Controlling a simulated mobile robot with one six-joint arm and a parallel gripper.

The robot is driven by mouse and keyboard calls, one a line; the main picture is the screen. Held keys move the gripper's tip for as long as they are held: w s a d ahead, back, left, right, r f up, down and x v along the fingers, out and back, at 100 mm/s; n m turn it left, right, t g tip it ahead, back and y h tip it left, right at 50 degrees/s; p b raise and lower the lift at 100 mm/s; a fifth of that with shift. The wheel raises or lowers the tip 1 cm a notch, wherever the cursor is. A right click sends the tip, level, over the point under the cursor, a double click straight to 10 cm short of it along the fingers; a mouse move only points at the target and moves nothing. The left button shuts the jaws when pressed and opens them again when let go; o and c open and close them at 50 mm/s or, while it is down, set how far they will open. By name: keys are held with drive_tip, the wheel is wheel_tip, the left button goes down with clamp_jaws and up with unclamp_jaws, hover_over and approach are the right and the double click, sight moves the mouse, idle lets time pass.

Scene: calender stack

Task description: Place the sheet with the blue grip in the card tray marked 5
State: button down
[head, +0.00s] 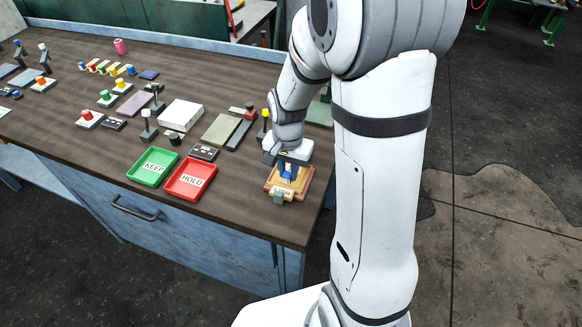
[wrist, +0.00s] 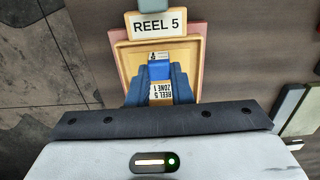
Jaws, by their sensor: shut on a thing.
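The card tray marked "REEL 5" (wrist: 122,62) is a shallow tan wooden tray with a label on its far side. It sits near the table's front right corner in the head view (head: 306,180). My gripper (wrist: 158,80), with dark blue fingers, is over the tray, shut on the sheet's blue grip (wrist: 158,71). The sheet (wrist: 160,92) shows a printed "REEL 5 ZONE 1" between the fingers and appears inside the tray's outline. Whether it touches the tray floor is hidden. In the head view my gripper (head: 287,172) partly covers the tray.
A red HOLD tray (head: 190,181) and a green KEEP tray (head: 153,167) stand left of the card tray. A white block (head: 181,114), a grey-green slab (head: 220,130) and small knobbed pieces lie behind. The table's right edge is close to the card tray.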

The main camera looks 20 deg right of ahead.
sight(288, 172)
drive_tip(key=shift+s, duration=0.1)
drive_tip(key=shift+f, duration=0.2)
drive_tip(key=c, duration=1.3)
unclamp_jaws()
wheel_tip(288, 172, up, 11)
drive_tip(key=s+d+r+n+t, duration=0.1)
drive_tip(key=s+r+n+t, duration=0.2)
drive_tip(key=s, duration=1.1)
wheel_tip(288, 172, up, 2)
drive_tip(key=n, duration=0.4)
